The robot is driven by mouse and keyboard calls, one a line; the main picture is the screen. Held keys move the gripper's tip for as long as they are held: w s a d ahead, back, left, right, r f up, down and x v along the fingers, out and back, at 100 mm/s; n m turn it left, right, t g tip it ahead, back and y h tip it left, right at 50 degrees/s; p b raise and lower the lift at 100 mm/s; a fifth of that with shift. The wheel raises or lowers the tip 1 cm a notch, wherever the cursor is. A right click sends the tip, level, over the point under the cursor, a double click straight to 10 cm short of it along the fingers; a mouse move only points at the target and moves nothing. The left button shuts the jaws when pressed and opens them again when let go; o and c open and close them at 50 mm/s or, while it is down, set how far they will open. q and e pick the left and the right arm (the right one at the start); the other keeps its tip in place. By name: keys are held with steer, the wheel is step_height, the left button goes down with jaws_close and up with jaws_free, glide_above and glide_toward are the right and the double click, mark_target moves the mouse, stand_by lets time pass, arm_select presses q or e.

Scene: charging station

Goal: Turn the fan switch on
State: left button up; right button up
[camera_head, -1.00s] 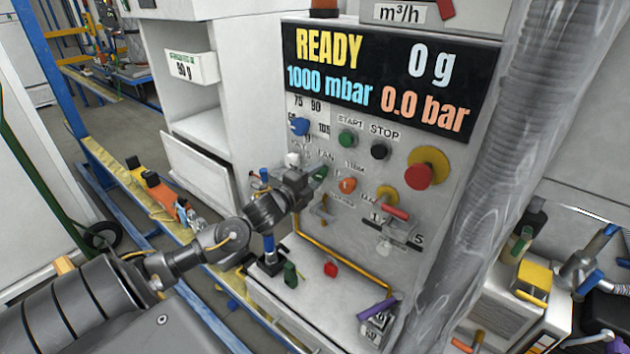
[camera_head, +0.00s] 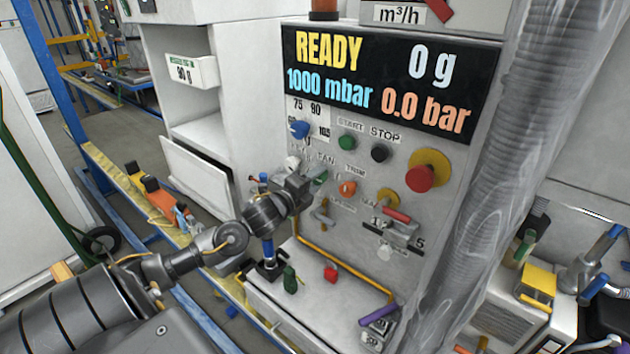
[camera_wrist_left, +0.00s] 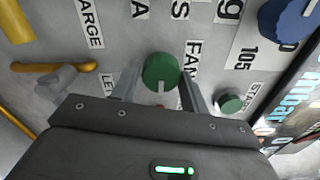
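The fan switch is a green round knob (camera_head: 320,177) on the grey panel, beside the FAN label. In the left wrist view the same knob (camera_wrist_left: 160,72) shows close up, its white mark pointing down toward my gripper. My left gripper (camera_head: 308,187) is at the knob, in front of the panel. In the left wrist view its two fingers (camera_wrist_left: 162,85) are apart, one on each side of the knob. Whether they press on it or leave a small gap, I cannot tell. The gripper partly hides the knob in the head view. My right gripper is not in view.
Close by are a blue dial (camera_head: 299,129), a green START button (camera_head: 347,142), an orange knob (camera_head: 348,188) and a red emergency button (camera_head: 420,178). A yellow pipe (camera_head: 340,262) runs below. A translucent hose (camera_head: 475,180) stands at the right of the panel.

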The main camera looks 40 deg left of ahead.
arm_select(q)
steer(key=shift+o, duration=1.4)
steer(key=shift+s+f, duration=0.1)
steer(key=shift+s, duration=0.25)
steer(key=s+b, duration=0.3)
steer(key=s, duration=0.7)
steer(key=shift+d, duration=0.15)
